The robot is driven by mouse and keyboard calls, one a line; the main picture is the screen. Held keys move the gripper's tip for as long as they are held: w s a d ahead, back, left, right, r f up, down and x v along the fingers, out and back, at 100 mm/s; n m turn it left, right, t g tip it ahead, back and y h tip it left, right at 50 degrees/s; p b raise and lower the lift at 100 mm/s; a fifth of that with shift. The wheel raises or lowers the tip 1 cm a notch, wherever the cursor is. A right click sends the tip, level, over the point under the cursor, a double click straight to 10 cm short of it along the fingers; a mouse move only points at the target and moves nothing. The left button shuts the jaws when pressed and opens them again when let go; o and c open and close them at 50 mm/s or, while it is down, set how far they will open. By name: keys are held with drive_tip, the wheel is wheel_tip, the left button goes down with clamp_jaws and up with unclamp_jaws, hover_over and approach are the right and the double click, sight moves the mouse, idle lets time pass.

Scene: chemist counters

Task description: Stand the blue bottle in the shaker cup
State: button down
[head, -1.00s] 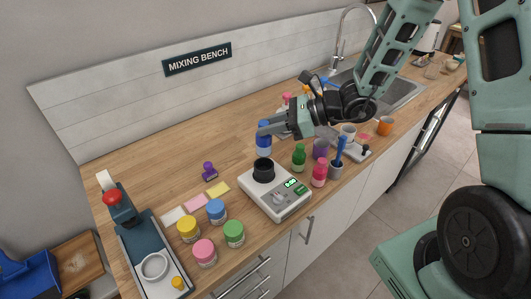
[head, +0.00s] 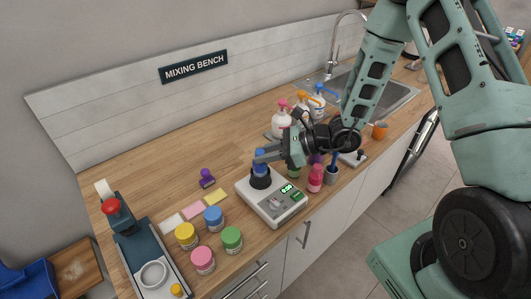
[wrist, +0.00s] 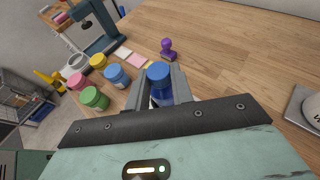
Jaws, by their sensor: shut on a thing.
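The blue bottle (head: 260,163) is upright between the fingers of my gripper (head: 262,157), which is shut on it. In the wrist view the blue cap (wrist: 158,72) of the bottle shows between the two grey fingers (wrist: 162,88). The black shaker cup (head: 260,181) stands on the white mixer (head: 276,205) with a green display. The bottle is right over the cup, and its lower end appears to be inside the cup's mouth. The cup is hidden in the wrist view, so I cannot tell whether the bottle touches the cup's floor.
Left of the mixer stand yellow (head: 186,235), blue (head: 213,217), pink (head: 203,260) and green (head: 232,238) jars. A purple stamp (head: 207,178) stands behind them. A pink bottle (head: 315,178) is close on the mixer's right.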

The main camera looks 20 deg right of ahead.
drive_tip(key=shift+f+b, duration=0.3)
drive_tip(key=shift+f, duration=0.05)
drive_tip(key=c, duration=1.2)
unclamp_jaws()
drive_tip(key=shift+r, duration=0.1)
drive_tip(key=shift+d+r+p, duration=0.1)
drive_tip(key=shift+r+p, duration=0.4)
drive_tip(key=shift+p, duration=0.1)
drive_tip(key=b+v, duration=0.3)
drive_tip(key=v, duration=0.8)
drive_tip(key=s+a+r+n+g+h, duration=0.2)
drive_tip(key=s+a+n+h, duration=0.2)
drive_tip(key=s+n, duration=0.3)
drive_tip(key=s+a+r+n+g+h, duration=0.2)
drive_tip(key=s+a+n, duration=0.5)
drive_tip(key=n, duration=0.6)
drive_tip(key=s+a+r+n+g+h, duration=0.2)
drive_tip(key=s+a+n+h, duration=0.3)
drive_tip(key=s+n, duration=0.3)
drive_tip(key=r+n, duration=0.1)
drive_tip(key=n, duration=0.2)
drive_tip(key=shift+a+h, duration=0.3)
drive_tip(key=shift+a, duration=0.05)
